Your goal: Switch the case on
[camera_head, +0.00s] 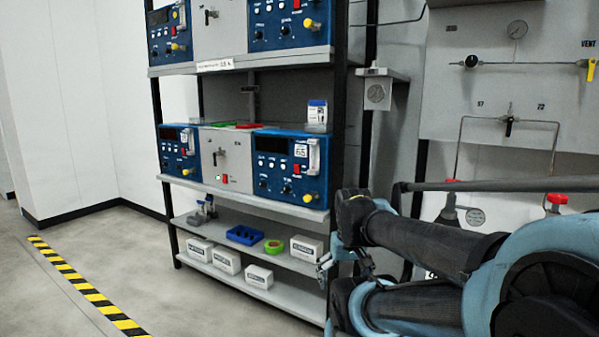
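On the middle shelf stands a case with two blue analyser modules and a grey panel between them. The grey panel (238,158) has a dark lever handle, a small lit green lamp (218,177) and a red switch (225,179) low on its front. The right blue module (273,183) has a label reading 65, dark knobs and a yellow knob. The left blue module (171,148) is similar. My gripper (325,265) shows only in small part at the end of my folded arm, right of the lower shelves and well apart from the switch. Its fingers are unclear.
The upper shelf (240,62) holds a similar case. Lower shelves carry white boxes (227,260), a blue bin (244,235) and a green ring (273,246). A grey gas panel (505,100) stands at right. The floor (110,257) left of the rack is clear.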

